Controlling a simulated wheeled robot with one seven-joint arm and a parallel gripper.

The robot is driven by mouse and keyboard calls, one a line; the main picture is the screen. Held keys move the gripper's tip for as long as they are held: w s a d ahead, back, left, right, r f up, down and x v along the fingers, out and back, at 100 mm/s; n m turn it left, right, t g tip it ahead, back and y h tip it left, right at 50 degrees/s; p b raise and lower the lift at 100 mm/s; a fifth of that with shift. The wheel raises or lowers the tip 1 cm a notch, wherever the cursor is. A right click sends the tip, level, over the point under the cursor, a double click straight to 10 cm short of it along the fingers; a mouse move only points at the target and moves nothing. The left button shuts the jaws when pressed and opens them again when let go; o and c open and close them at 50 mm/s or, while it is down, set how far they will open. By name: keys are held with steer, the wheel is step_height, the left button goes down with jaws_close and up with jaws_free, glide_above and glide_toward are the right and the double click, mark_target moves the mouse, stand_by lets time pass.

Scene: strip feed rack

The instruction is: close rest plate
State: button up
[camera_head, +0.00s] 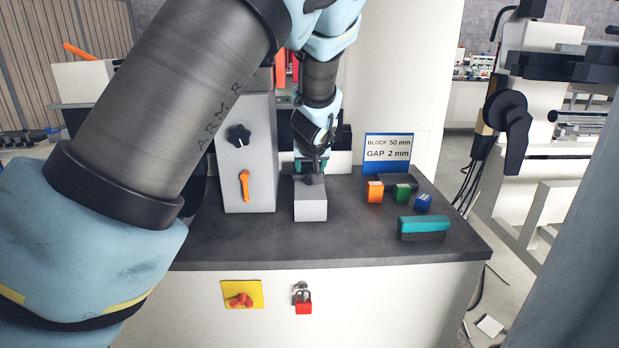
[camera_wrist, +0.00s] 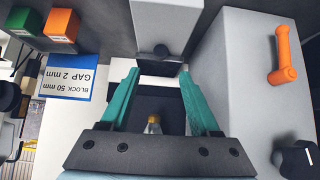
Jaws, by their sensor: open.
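My gripper (camera_head: 311,163) is over the bench top, at the back of a light grey block (camera_head: 311,205). The wrist view shows its two teal fingers (camera_wrist: 159,76) apart, with nothing held between them. The knob lies just beyond the fingertips, roughly in line with the gap. A white strip and a dark surface show between and below the fingers. I cannot tell for sure which part is the rest plate.
A grey housing (camera_head: 247,190) with an orange lever (camera_head: 244,186) and black star knob stands close left of the gripper. A sign (camera_head: 387,153) reads block 50 mm, gap 2 mm. Orange (camera_head: 375,192), green (camera_head: 401,194) and blue (camera_head: 423,203) blocks and a teal-topped piece (camera_head: 424,224) sit right.

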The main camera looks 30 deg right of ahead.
mark_target(309, 178)
steer(key=p+x, duration=0.2)
steer(key=x, duration=0.6)
steer(key=shift+w+f, duration=0.15)
steer(key=shift+f, duration=0.1)
steer(key=shift+c, duration=0.2)
jaws_close()
stand_by(0.9)
